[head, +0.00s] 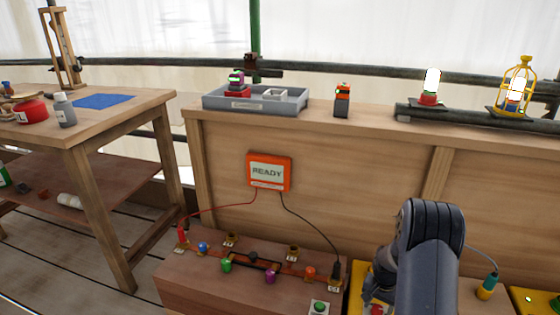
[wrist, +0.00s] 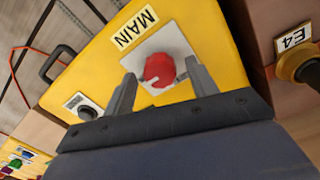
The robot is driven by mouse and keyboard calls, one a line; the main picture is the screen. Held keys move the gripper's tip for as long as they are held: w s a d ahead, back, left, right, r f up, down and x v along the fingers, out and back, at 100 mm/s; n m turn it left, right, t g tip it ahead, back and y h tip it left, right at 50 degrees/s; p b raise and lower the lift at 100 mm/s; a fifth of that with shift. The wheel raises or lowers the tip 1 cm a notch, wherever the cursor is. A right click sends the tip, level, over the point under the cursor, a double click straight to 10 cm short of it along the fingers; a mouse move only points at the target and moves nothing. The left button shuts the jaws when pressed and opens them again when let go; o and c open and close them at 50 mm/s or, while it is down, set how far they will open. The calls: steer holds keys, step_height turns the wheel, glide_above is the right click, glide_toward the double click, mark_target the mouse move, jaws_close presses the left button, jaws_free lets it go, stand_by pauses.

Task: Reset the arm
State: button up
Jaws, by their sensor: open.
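My gripper (wrist: 160,68) is open in the wrist view, with one finger on each side of a red knob (wrist: 166,68). The knob sits on a white plate on a yellow box (wrist: 100,50) labelled MAIN. I cannot tell whether the fingers touch the knob. Part of the yellow box (head: 356,290) and the red knob (head: 376,309) show just left of the arm.
A black knob (wrist: 86,112) and a dark handle (wrist: 58,62) are on the yellow box. An E4 label (wrist: 293,39) is at right. A wooden box (head: 210,272) with coloured pegs stands left of my arm, below an orange READY sign (head: 269,172). A grey tray (head: 255,106) is on the ledge.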

steer(key=n, duration=0.5)
steer(key=shift+n, duration=0.3)
steer(key=n, duration=0.6)
steer(key=shift+t+b, duration=0.3)
steer(key=shift+s+a+r+p, duration=0.1)
steer(key=shift+r+p, duration=0.35)
steer(key=shift+r, duration=0.7)
